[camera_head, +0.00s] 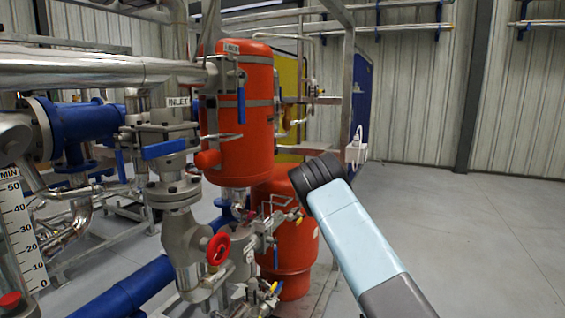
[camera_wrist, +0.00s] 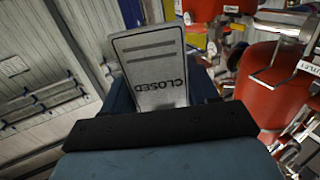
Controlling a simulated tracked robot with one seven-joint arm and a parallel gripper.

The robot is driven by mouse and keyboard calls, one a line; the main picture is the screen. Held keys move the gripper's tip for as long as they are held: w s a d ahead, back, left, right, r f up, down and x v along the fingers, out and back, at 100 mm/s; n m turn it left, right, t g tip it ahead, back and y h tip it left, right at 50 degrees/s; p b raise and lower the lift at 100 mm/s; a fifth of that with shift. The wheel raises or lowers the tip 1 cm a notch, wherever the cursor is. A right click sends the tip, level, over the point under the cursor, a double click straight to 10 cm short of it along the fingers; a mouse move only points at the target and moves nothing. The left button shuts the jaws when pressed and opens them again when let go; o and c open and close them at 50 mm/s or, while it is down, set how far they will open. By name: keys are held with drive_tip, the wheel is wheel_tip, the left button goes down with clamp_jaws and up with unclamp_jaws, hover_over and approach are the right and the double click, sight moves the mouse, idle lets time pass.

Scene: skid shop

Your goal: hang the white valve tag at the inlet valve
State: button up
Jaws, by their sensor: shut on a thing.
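The white valve tag (camera_wrist: 153,62) shows in the wrist view. It is a flat pale plate with the word CLOSED upside down and dark lines. My gripper (camera_wrist: 162,92) is shut on the tag's near part, which sits between its blue fingers. In the head view my arm is at the lower right, right of the valve. My gripper and the tag cannot be made out there.
A red tank (camera_head: 243,110) stands right of the inlet valve, with another red vessel (camera_head: 287,220) below. A red handwheel (camera_head: 218,249), blue pipe and level scale (camera_head: 20,232) crowd the lower left. Floor at right is clear.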

drive_tip(key=s+a+r+n+g+y, duration=0.15)
drive_tip(key=a+r+n+y, duration=0.35)
drive_tip(key=a+r, duration=0.55)
drive_tip(key=a+r+n+g+y, duration=0.2)
drive_tip(key=a+r+y, duration=0.5)
drive_tip(key=r, duration=0.6)
drive_tip(key=s+a+r+n+g+y, duration=0.2)
drive_tip(key=s+a+r+n+g, duration=0.15)
drive_tip(key=s+r, duration=0.55)
drive_tip(key=s+a+r+n+g+y, duration=0.4)
drive_tip(key=s+r, duration=0.4)
drive_tip(key=r, duration=0.4)
drive_tip(key=w+a+f, duration=0.1)
drive_tip(key=w+a, duration=0.2)
drive_tip(key=a, duration=0.5)
drive_tip(key=w+a+m+h, duration=0.1)
drive_tip(key=w+a, duration=0.2)
drive_tip(key=a, duration=0.4)
drive_tip(key=shift+w+a+f, duration=0.15)
drive_tip(key=shift+a+f, duration=0.2)
